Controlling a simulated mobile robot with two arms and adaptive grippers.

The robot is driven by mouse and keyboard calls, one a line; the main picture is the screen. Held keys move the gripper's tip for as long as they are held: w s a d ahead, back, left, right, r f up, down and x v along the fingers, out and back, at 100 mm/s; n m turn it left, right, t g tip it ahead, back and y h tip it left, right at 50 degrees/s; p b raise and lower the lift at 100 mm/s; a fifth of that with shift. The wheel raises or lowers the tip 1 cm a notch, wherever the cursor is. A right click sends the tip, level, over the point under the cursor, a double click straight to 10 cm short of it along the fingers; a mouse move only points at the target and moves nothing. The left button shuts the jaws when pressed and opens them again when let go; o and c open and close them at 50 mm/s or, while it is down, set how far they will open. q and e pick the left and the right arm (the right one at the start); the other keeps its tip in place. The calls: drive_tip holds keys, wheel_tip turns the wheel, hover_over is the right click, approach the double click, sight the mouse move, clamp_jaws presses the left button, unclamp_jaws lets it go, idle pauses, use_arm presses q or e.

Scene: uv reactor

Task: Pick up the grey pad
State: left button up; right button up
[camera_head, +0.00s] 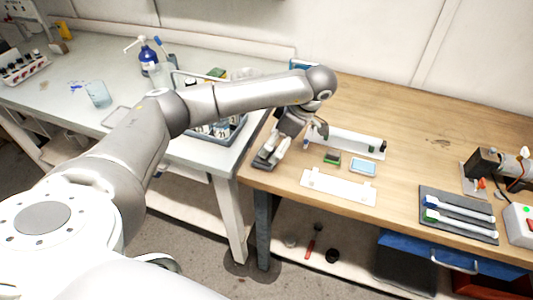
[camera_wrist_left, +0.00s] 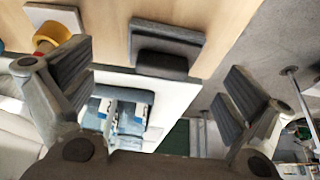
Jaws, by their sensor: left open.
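The grey pad (camera_head: 264,162) lies near the left end of the wooden table, close to its front corner. In the left wrist view the pad (camera_wrist_left: 168,38) is a dark grey slab with a darker block-like part along its lower side. My left gripper (camera_head: 300,140) is just above the table beside the pad. In the left wrist view my left gripper (camera_wrist_left: 155,76) is open, and the pad shows beyond the gap between its fingers, apparently not touched. The left finger partly hides the pad's surroundings. My right gripper is not in view.
A dark mat (camera_head: 458,214) holds tube-like tools. A bottle rack (camera_head: 240,126) stands on the left table.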

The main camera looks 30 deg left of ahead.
use_arm(q)
drive_tip(key=shift+s+a+f+p, duration=0.15)
drive_tip(key=shift+a+f+p, duration=0.05)
drive_tip(key=shift+a+p, duration=0.1)
drive_tip(key=a+f, duration=0.1)
drive_tip(key=a+f+p, duration=0.1)
drive_tip(key=shift+s+f+p, duration=0.3)
drive_tip(key=shift+s+f, duration=0.1)
drive_tip(key=shift+a+f, duration=0.2)
drive_tip(key=shift+f, duration=0.3)
drive_tip(key=shift+d, duration=0.1)
drive_tip(key=c, duration=1)
drive_tip(key=shift+c, duration=0.2)
